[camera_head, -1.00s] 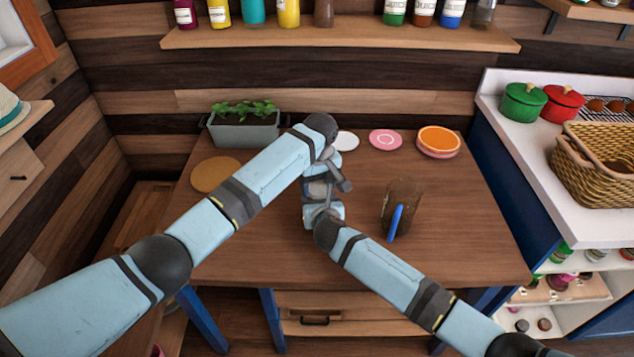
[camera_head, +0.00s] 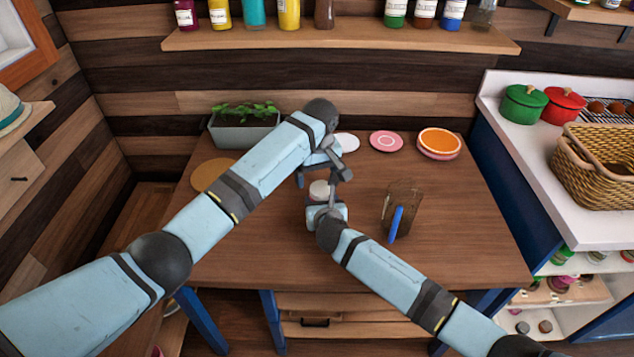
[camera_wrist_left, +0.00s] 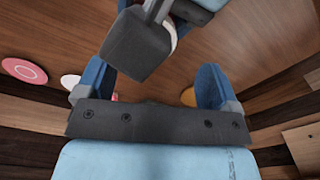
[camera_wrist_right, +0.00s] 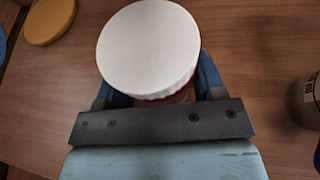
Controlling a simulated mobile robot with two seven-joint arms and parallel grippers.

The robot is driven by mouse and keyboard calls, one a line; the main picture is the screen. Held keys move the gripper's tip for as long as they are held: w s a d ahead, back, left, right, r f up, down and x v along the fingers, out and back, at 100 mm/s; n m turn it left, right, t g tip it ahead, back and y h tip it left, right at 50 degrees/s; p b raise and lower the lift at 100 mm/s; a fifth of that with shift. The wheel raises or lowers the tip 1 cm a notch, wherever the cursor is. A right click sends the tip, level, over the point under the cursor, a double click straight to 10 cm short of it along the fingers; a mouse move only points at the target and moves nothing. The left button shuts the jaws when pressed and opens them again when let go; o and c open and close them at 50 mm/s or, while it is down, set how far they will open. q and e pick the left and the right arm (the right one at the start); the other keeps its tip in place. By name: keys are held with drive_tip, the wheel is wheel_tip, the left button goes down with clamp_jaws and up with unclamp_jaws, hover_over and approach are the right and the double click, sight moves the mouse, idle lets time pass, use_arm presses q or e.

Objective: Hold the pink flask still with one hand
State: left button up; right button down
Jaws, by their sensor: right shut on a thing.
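The pink flask (camera_wrist_right: 180,96) stands upright near the middle of the table, a white round lid (camera_wrist_right: 148,48) on its top. In the head view only the white top of the flask (camera_head: 319,187) shows; its body is mostly hidden by my right gripper. My right gripper (camera_head: 321,203) is shut on the flask, with a blue finger on each side below the lid in the right wrist view. My left gripper (camera_head: 316,172) is open, just behind and above the lid. In the left wrist view its fingers (camera_wrist_left: 151,82) are wide apart with nothing between their tips.
A brown see-through cup (camera_head: 402,205) with a blue stick stands right of the flask. A planter (camera_head: 243,133), a white disc (camera_head: 346,142), a pink plate (camera_head: 386,141) and an orange-topped stack (camera_head: 438,142) line the back. A tan round mat (camera_head: 207,174) lies left. The right front table is clear.

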use_arm(q)
drive_tip(key=shift+r, duration=0.4)
use_arm(e)
drive_tip(key=shift+r, duration=0.1)
use_arm(q)
drive_tip(key=shift+o, duration=1.2)
drive_tip(key=shift+d, duration=0.1)
wheel_tip(320, 180, up, 12)
drive_tip(key=shift+s+d, duration=0.15)
drive_tip(key=shift+s, duration=0.05)
use_arm(e)
drive_tip(key=shift+c, duration=0.7)
unclamp_jaws()
drive_tip(key=shift+s, duration=0.15)
